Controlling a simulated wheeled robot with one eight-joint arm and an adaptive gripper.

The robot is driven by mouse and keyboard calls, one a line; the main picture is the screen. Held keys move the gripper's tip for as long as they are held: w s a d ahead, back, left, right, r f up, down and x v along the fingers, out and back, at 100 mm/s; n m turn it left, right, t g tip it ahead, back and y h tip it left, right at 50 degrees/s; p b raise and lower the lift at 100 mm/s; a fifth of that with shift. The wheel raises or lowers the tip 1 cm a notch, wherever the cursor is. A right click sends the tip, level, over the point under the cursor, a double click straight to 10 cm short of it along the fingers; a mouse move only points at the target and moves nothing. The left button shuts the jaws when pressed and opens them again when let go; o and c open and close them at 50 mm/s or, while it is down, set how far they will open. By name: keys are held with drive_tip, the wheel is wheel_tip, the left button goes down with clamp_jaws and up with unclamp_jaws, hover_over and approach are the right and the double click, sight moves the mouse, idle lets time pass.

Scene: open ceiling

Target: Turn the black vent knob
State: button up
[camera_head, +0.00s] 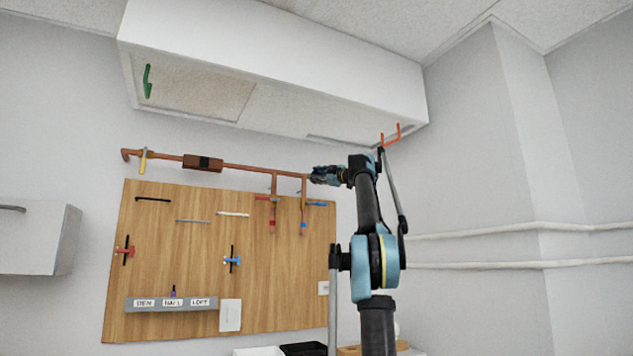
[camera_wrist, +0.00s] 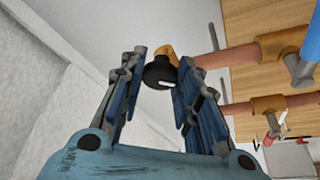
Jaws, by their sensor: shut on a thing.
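The black vent knob (camera_wrist: 158,70) is round, with a small white mark, and sits on a brass fitting (camera_wrist: 168,51) at the end of a copper pipe (camera_wrist: 240,56). My gripper (camera_head: 316,175) is at the right end of the upper copper pipe (camera_head: 252,168) in the head view, where it hides the knob. In the wrist view the knob lies between the tips of the two blue-padded fingers, and my gripper is shut on it.
Below is a wooden board (camera_head: 180,270) with red valve handles (camera_head: 125,251) and blue ones (camera_head: 232,260). A white overhead cabinet (camera_head: 280,75) with a green handle (camera_head: 148,80) and a red handle (camera_head: 390,136) hangs just above my arm. White wall pipes (camera_head: 480,265) run at the right.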

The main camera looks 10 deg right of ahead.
drive_tip(key=shift+n, duration=0.7)
drive_tip(key=shift+g, duration=0.3)
drive_tip(key=o, duration=1.1)
drive_tip(key=shift+a, duration=0.1)
drive_tip(key=shift+c, duration=0.2)
drive_tip(key=v, duration=1.2)
drive_tip(key=shift+w+f, duration=0.1)
drive_tip(key=shift+w, duration=0.05)
